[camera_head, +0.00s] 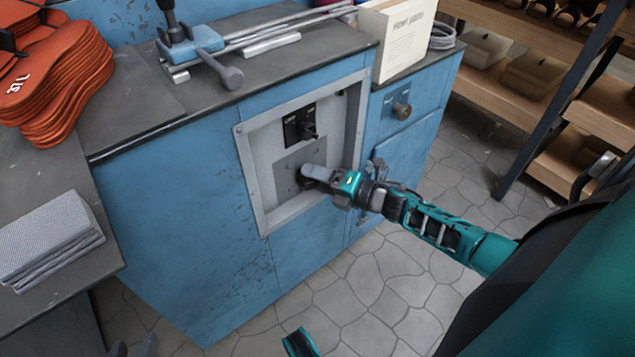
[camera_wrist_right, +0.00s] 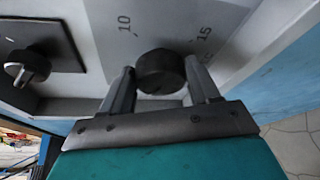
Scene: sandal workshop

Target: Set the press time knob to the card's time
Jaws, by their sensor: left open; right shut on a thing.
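The press time knob (camera_wrist_right: 160,72) is a dark round knob on a grey plate marked 10 and 15 in the right wrist view. My right gripper (camera_wrist_right: 165,88) has its fingers on either side of the knob and is shut on it. In the head view, my right gripper (camera_head: 308,174) reaches the lower part of the recessed panel (camera_head: 250,160) and hides most of the knob. The knob's pointer cannot be made out.
A black switch (camera_head: 300,124) sits above the knob on the panel; it also shows in the right wrist view (camera_wrist_right: 28,68). Orange soles (camera_head: 55,85) and grey sheets (camera_head: 48,235) lie on the left bench.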

